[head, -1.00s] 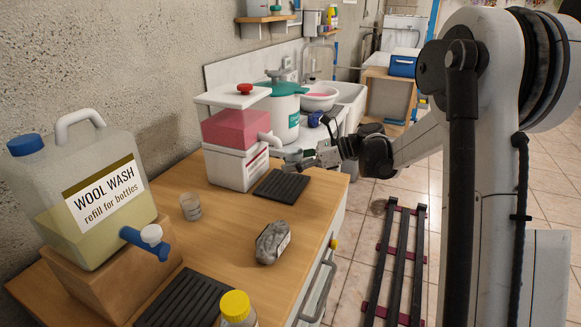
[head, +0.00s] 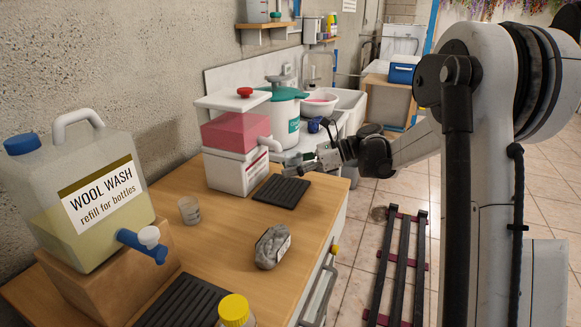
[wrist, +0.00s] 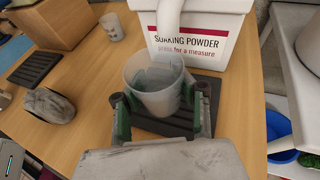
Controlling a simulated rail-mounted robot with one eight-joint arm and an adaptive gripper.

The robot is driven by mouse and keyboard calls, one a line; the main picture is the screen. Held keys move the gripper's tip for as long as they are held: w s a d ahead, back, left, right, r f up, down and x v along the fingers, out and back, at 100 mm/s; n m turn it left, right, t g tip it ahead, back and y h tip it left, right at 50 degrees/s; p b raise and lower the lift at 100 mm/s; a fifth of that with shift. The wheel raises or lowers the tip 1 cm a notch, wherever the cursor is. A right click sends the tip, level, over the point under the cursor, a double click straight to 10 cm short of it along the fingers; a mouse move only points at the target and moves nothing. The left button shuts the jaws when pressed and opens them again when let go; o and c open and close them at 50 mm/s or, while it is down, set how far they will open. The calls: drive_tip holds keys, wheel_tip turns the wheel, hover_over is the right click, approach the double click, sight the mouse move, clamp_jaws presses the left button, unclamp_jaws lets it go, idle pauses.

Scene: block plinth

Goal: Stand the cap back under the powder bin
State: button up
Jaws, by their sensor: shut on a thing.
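The cap is a translucent, pale measuring cup (wrist: 154,88), upright between my gripper's fingers in the wrist view. My gripper (wrist: 160,108) is shut on it. The powder bin (head: 236,172) is white with pink powder in its clear upper part and a red knob on top. Its white spout (wrist: 169,18) reaches down just behind the cap's rim in the wrist view. I cannot tell whether the cap is fully beneath it. The dark ribbed mat (head: 281,191) lies below the cap. In the head view my gripper (head: 291,169) is above this mat, and the cap is hard to make out.
Another small cup (head: 189,210) stands on the bench. A grey wrapped lump (head: 270,247), a yellow-lidded bottle (head: 235,312) and the wool wash jug (head: 85,205) are nearer. A green-lidded tank (head: 283,115) stands behind the bin.

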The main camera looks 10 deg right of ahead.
sight(291, 191)
drive_tip(key=shift+f+b, duration=1.75)
drive_tip(key=shift+f, duration=1.1)
drive_tip(key=shift+f, duration=0.15)
drive_tip(key=o, duration=1.2)
drive_tip(key=v, duration=1.2)
drive_tip(key=s+a+r+n+h+p, duration=0.25)
drive_tip(key=s+a+n, duration=0.2)
drive_tip(key=s, duration=0.25)
drive_tip(key=s+a+r+n+h+p, duration=0.1)
drive_tip(key=s+a+r+n+h, duration=0.25)
drive_tip(key=s+a, duration=0.25)
drive_tip(key=s+n+t+h+p, duration=0.3)
drive_tip(key=s+n+h, duration=0.4)
drive_tip(key=s+n, duration=0.6)
drive_tip(key=s+p, duration=0.1)
drive_tip(key=s, duration=0.6)
drive_tip(key=shift+t+h+p, duration=0.3)
drive_tip(key=shift+p, duration=0.1)
